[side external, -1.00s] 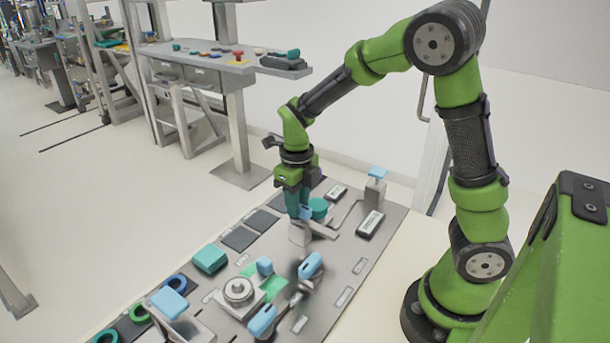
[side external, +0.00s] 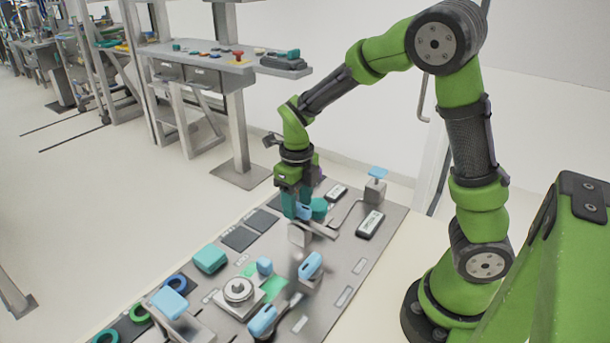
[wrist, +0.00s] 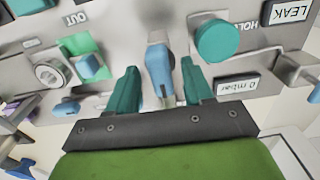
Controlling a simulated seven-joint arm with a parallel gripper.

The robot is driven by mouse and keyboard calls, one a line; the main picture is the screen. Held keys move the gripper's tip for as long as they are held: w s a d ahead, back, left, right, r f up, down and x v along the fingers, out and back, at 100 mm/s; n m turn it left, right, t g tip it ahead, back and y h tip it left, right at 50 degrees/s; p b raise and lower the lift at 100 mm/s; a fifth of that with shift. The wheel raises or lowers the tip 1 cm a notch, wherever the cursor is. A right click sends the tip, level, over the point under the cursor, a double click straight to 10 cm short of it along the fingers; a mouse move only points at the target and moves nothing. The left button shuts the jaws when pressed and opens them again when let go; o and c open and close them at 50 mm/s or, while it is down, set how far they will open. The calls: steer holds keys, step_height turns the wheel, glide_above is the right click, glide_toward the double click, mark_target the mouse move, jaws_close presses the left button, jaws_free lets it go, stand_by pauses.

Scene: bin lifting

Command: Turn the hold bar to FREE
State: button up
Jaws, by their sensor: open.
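My gripper (wrist: 160,92) is open, its two teal fingers pointing down at the panel. A blue handle (wrist: 160,70) on a grey mount stands between the fingers in the wrist view, with a gap visible on each side. In the side view my gripper (side external: 303,212) is low over the same spot, beside a grey bar (side external: 322,230). I cannot read a FREE mark. The fingers partly hide the handle in the side view.
The teal knob also shows close behind my gripper (side external: 319,207). A "0 mbar" display (wrist: 238,88) and a LEAK display (wrist: 290,11) lie to the right. Other blue handles (side external: 310,265) and a round metal fitting (side external: 238,290) stand nearer the camera.

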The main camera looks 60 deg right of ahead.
step_height(320, 180, up, 17)
steer(key=shift+f, duration=0.15)
stand_by(0.5)
steer(key=s+a+n+t, duration=0.2)
steer(key=s+n, duration=0.2)
steer(key=n, duration=0.6)
steer(key=s+a+f+n+t+y, duration=0.1)
steer(key=s+n, duration=0.3)
steer(key=n, duration=0.7)
steer(key=s+a+f+n+t+y, duration=0.1)
steer(key=s+n+t, duration=0.3)
steer(key=n, duration=0.7)
steer(key=shift+s+a, duration=0.2)
steer(key=shift+a, duration=0.7)
